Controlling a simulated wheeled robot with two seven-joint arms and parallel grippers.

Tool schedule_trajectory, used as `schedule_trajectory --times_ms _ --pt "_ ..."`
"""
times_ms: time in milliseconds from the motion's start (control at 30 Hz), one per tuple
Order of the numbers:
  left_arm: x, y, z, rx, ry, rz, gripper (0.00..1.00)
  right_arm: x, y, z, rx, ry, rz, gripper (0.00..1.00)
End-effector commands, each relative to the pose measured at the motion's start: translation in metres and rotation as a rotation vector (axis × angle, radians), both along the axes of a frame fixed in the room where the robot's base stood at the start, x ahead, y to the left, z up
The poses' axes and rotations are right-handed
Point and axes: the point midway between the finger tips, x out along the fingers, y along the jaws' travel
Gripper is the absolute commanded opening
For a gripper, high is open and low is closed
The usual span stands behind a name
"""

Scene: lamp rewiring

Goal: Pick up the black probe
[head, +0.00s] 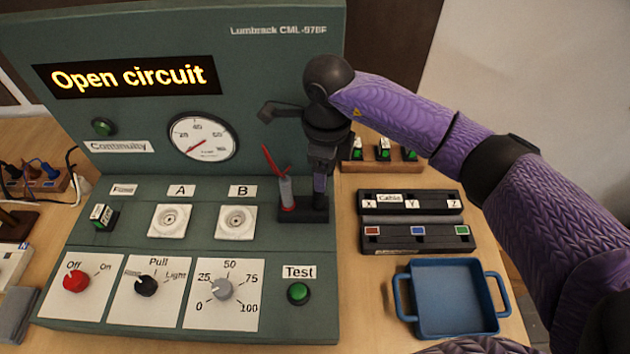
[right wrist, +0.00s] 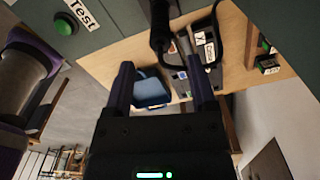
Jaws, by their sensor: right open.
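The black probe (right wrist: 159,28) shows at the top of the right wrist view, with a dark cable beside it. My right gripper (right wrist: 163,72) is open there, its two fingers apart, with the probe ahead of the gap between them. In the head view my right gripper (head: 319,178) points down over the right side of the dark probe holder (head: 302,213) and largely hides the black probe. The red probe (head: 286,190) stands in the left side of that holder, with a red lead. My left gripper is not in view.
The green tester panel (head: 265,60) rises behind, its display (head: 132,77) reading "Open circuit". Right of it are a cable block (head: 410,220), a rack of small parts (head: 383,154) and a blue tray (head: 451,320), which looks empty. The green Test button (head: 298,293) is in front of the holder.

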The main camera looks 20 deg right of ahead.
Motion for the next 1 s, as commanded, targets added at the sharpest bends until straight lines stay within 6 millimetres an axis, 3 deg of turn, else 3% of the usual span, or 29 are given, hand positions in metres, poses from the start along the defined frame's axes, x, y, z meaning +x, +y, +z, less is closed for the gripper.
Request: schedule_trajectory --times_ms 333,600,933,1000 --pt "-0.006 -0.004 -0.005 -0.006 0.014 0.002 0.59 0.008 0.008 -0.062 0.001 0.003 0.0 0.72" --pt "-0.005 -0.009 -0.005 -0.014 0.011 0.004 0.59 0.009 0.007 -0.069 0.001 -0.001 0.0 0.72" --pt "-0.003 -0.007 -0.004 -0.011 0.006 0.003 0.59 0.009 0.007 -0.069 0.001 -0.001 0.0 0.05" --pt "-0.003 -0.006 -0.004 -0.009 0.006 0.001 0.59 0.009 0.007 -0.069 0.001 -0.001 0.0 0.0"
